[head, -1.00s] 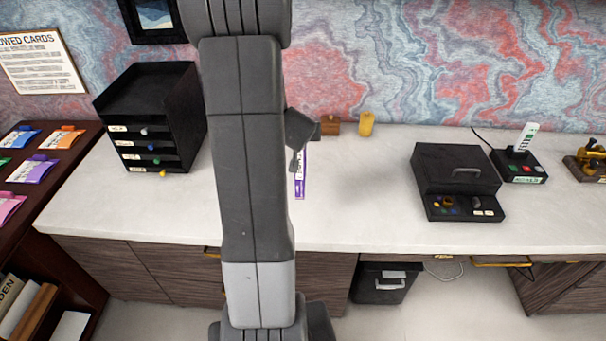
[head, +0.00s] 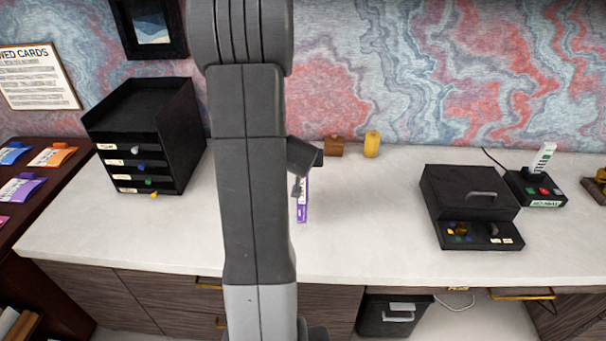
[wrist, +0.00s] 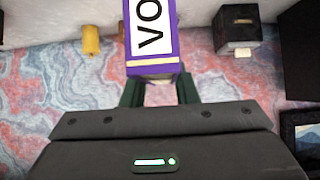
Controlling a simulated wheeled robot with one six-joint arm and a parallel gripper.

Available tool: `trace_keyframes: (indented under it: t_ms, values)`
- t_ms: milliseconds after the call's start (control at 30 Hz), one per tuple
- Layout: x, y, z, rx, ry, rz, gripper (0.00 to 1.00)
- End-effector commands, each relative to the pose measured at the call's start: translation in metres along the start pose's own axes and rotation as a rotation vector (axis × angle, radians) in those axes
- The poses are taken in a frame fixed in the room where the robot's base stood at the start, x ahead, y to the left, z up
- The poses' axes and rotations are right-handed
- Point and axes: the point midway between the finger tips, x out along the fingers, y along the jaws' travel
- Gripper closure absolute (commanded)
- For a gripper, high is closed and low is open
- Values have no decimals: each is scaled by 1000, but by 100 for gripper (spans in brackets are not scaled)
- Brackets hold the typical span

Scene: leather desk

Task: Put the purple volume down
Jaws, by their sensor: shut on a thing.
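The purple volume (head: 303,205) shows in the head view as a narrow upright purple and white strip just right of my arm, over the white counter (head: 365,235). My arm hides part of it. In the wrist view the purple volume (wrist: 150,65) has a white label with large black letters, "VO" in sight. My gripper (wrist: 158,92) is shut on its end, with a dark finger on each side. In the head view my gripper (head: 298,187) is mostly hidden. I cannot tell whether the volume touches the counter.
A black drawer unit (head: 165,120) stands at the left of the counter. A brown block (head: 333,147) and a yellow cylinder (head: 372,144) stand near the wall. A black box (head: 470,200) is at the right. The counter between the volume and the box is clear.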

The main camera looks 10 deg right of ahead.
Motion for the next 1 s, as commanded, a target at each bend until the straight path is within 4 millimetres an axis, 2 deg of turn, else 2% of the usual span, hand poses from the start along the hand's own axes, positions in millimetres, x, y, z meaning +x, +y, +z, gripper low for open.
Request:
trace_keyframes:
  t_ms: [300, 733, 767, 800, 867, 1000]
  values:
    - [22, 0, 28, -1, 0, 0, 100]
    - [25, 0, 32, 0, 3, 0, 100]
    - [25, 0, 33, 0, 0, -1, 71]
    - [24, 0, 32, 0, 0, -1, 63]
    - [24, 0, 32, 0, 0, -1, 51]
    - [24, 0, 32, 0, 0, -1, 51]
